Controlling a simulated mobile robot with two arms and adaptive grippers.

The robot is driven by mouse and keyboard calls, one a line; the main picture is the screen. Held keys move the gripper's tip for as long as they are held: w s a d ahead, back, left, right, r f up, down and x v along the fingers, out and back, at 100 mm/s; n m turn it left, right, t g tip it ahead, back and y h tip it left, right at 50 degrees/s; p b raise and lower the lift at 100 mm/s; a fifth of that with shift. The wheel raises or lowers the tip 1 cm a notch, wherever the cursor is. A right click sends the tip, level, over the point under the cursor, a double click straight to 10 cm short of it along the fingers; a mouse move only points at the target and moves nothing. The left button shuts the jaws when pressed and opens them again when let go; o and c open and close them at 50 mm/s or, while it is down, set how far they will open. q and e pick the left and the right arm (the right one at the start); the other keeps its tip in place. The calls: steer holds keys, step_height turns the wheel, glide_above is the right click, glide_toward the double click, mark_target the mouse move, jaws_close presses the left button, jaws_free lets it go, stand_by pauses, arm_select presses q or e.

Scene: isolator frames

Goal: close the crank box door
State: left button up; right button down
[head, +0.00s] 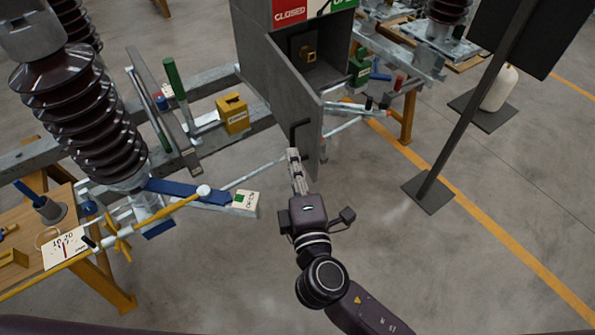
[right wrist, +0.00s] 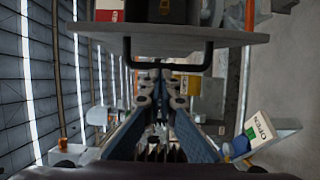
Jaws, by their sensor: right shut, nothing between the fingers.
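The grey crank box (head: 325,72) stands at the top middle of the head view. Its door (head: 283,85) hangs open towards me, and a yellow part shows inside the box. A black bar handle (head: 300,127) is on the door near its free edge. In the right wrist view the door (right wrist: 220,40) shows nearly edge-on, with the handle (right wrist: 190,67) below it. My right gripper (head: 293,154) is shut and empty, with its tips close to the handle; in the right wrist view the tips (right wrist: 157,76) are just below the bar. I cannot tell whether they touch. My left gripper is out of view.
Brown ribbed insulators (head: 80,115) and a wooden bench (head: 60,235) stand at left. A yellow block (head: 233,113) sits on the frame left of the door. A dark post (head: 465,110) on a flat base stands at right. The floor around my right arm is clear.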

mark_target(311, 156)
steer(key=d, duration=0.1)
steer(key=w+d+p, duration=0.1)
steer(key=d, duration=0.1)
steer(key=shift+w+d, duration=0.15)
steer(key=shift+d, duration=0.15)
steer(key=shift+f, duration=0.1)
